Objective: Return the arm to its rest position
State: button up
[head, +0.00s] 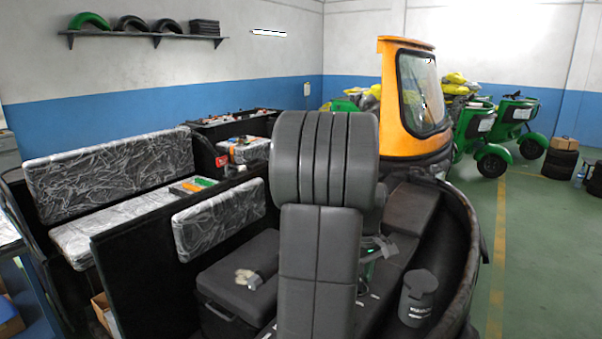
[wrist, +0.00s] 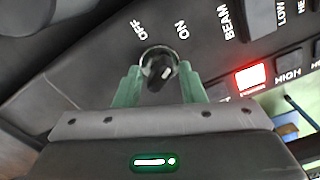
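In the wrist view my gripper (wrist: 160,80) has its two green fingers apart, one on each side of a black rotary knob (wrist: 158,70). The knob has a pale mark and sits on a dark panel between the words OFF and ON. The fingers are very close to the knob's sides; I cannot tell whether they touch it. In the head view a small green light shows on my wrist, low in the rickshaw's front. A large dark grey ribbed shape hides much of the arm and the panel there.
A red lit switch (wrist: 251,77) is beside the knob. The rickshaw's orange cab frame (head: 393,95) rises behind my arm, with a dark curved side wall (head: 462,240) to the right. Plastic-wrapped seats (head: 112,180) stand at left.

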jog(key=n+b, duration=0.1)
jog(key=n, duration=0.3)
jog(key=shift+n, duration=0.3)
notch_tip(320, 180, up, 8)
jog(key=shift+f, duration=0.1)
dwell(0.3)
